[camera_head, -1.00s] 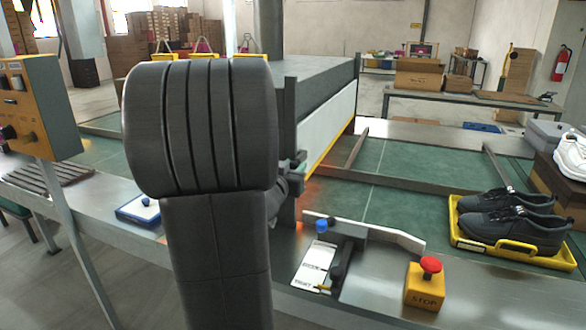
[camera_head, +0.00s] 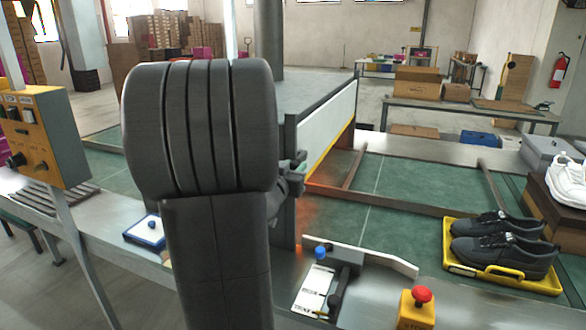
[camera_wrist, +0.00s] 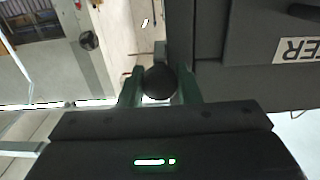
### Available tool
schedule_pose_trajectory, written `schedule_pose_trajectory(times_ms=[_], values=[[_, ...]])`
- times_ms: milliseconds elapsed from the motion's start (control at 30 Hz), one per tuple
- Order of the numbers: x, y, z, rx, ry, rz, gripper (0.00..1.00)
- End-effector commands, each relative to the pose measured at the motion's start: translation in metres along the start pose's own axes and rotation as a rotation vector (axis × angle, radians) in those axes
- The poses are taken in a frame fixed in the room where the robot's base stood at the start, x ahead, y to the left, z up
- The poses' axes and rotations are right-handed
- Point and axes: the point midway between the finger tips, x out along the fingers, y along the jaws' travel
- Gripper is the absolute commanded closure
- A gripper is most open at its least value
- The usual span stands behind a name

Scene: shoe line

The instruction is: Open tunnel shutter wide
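In the wrist view, my gripper (camera_wrist: 160,90) has its two green fingers on either side of a dark round knob (camera_wrist: 160,82), and both appear to touch it. A dark grey panel (camera_wrist: 235,75) stands to the right, with a white label (camera_wrist: 298,50) ending in "TER". In the head view, the tunnel's white side panel (camera_head: 327,120) with a yellow lower edge shows right of my arm. My gripper (camera_head: 294,170) is only partly seen beside the tunnel's near post. My arm hides the shutter's front and most of the opening.
A green conveyor (camera_head: 400,195) runs right of the tunnel. Black shoes lie in a yellow tray (camera_head: 500,280). A red stop button (camera_head: 421,296) on a yellow box and a black clamp (camera_head: 345,270) stand at the front edge. A yellow control box (camera_head: 45,140) is at left.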

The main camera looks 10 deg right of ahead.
Motion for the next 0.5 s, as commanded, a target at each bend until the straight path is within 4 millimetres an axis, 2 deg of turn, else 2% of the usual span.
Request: schedule_pose_trajectory(times_ms=[33,100,367,500], values=[[0.0000,0.0000,-0.0004,0.000,0.001,0.000,0.62],[0.0000,0.0000,-0.0002,0.000,0.001,0.000,0.48],[-0.0002,0.0000,0.0002,0.000,0.000,0.000,0.47],[-0.0077,-0.0006,-0.0001,0.000,0.000,-0.002,0.47]])
